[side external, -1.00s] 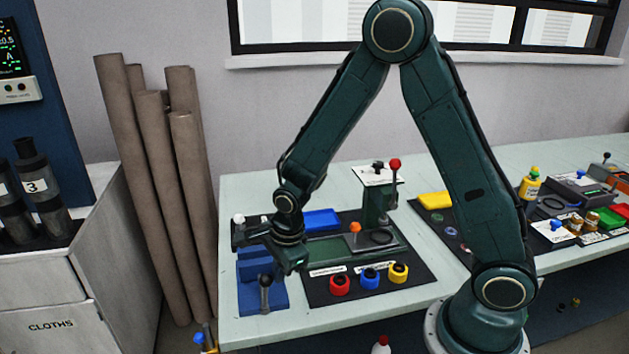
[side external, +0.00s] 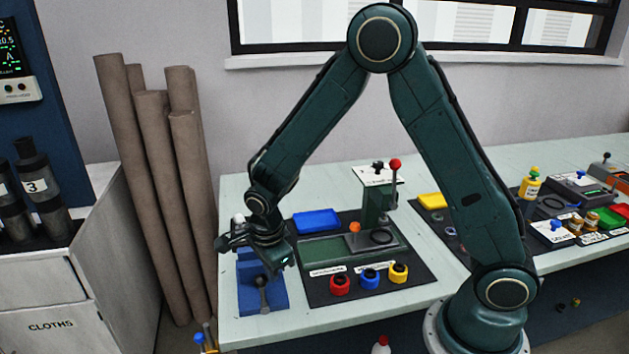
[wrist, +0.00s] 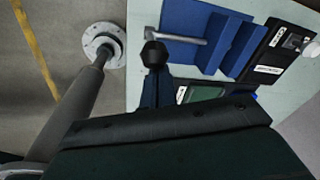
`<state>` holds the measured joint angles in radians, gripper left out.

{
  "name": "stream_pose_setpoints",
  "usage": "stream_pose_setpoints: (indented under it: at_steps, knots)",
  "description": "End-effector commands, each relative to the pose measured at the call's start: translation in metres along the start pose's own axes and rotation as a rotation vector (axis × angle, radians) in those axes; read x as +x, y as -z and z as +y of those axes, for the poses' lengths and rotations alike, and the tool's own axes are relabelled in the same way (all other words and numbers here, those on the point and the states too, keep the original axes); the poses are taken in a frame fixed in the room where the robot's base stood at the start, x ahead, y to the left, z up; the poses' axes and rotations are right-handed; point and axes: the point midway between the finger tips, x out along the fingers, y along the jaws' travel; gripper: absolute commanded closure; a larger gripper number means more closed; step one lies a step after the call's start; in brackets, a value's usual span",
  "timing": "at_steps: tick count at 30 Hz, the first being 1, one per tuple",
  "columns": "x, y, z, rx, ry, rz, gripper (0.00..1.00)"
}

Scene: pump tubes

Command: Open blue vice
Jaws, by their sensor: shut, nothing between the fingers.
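The blue vice (side external: 275,300) sits at the left front corner of the pale bench. Its grey crank handle (side external: 263,296) is at the front. My gripper (side external: 274,264) is shut and empty, above the vice and just behind the handle in the side view. It hides part of the vice's jaws. I cannot tell whether it touches the handle.
Right of the vice, a black mat (side external: 318,293) holds red (side external: 340,285), blue (side external: 370,279) and yellow (side external: 398,272) rings. A blue tray (side external: 317,220) and a green press with a red-knobbed lever (side external: 395,166) stand behind. Brown tubes (side external: 150,180) lean at the left.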

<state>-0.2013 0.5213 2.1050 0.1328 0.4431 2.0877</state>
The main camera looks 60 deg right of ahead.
Motion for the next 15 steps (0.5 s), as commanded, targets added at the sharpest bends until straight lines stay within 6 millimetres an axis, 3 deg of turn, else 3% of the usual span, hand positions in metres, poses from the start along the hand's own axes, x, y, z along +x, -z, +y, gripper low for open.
stream_pose_setpoints:
  at_steps: [15]
  knots:
    - [-0.001, -0.035, -0.014, -0.047, -0.130, 0.298, 1.00]
